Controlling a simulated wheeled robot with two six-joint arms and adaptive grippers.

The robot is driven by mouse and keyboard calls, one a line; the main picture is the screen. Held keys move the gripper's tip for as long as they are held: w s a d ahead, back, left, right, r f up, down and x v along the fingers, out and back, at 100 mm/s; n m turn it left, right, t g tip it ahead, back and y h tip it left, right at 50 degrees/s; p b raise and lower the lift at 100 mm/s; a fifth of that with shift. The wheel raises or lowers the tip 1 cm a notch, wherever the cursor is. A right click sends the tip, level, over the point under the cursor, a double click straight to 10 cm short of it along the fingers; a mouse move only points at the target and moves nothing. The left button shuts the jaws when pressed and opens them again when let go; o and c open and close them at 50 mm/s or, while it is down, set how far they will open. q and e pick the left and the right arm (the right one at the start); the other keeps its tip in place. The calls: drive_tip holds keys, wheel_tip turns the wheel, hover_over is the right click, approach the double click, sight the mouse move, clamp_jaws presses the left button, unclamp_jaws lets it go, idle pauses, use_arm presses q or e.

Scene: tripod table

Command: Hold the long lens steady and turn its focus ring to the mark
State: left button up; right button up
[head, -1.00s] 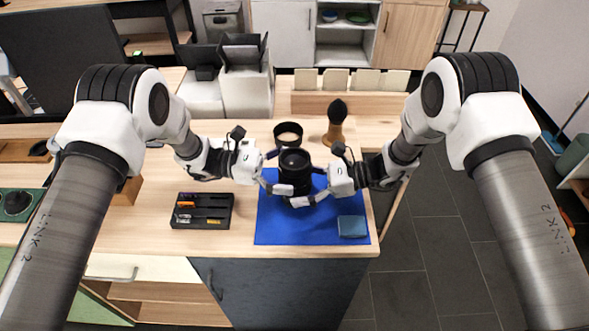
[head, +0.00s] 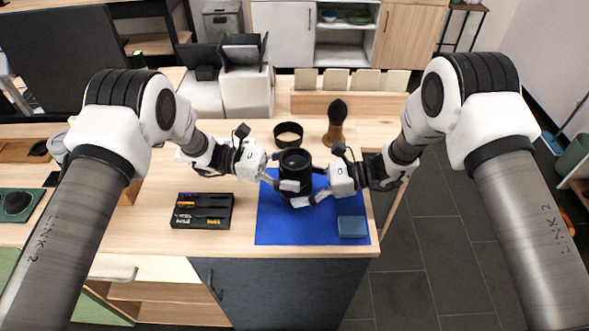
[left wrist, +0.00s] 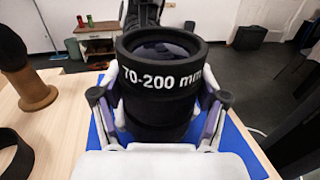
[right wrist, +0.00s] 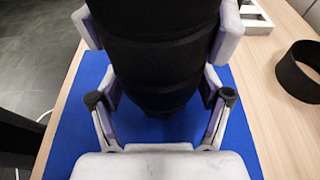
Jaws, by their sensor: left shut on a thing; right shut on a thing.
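The black long lens (head: 295,162) stands upright on the blue mat (head: 285,225). In the left wrist view the lens (left wrist: 160,75) shows the white lettering "70-200 mm" near its top rim. My left gripper (head: 281,184) is shut on the lens from the left, its fingers on both sides of the barrel below the lettering. My right gripper (head: 313,195) is shut on the lens from the right. In the right wrist view its fingers flank the lower barrel (right wrist: 160,75), and the left gripper's fingertips show higher up. The focus mark cannot be made out.
A black ring-shaped hood (head: 288,133) and a brush with a wooden handle (head: 336,125) stand behind the mat. A folded teal cloth (head: 352,226) lies on the mat's front right corner.

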sight(295, 160)
use_arm(q)
drive_tip(key=shift+m+g+y, duration=0.8)
drive_tip(key=shift+m+g, duration=0.5)
drive_tip(key=shift+g, duration=0.45)
drive_tip(key=shift+m+g+y, duration=0.8)
drive_tip(key=shift+m+g, duration=0.5)
drive_tip(key=shift+g, duration=0.75)
drive_tip(key=o, duration=1.2)
wheel_tip(295, 160, up, 10)
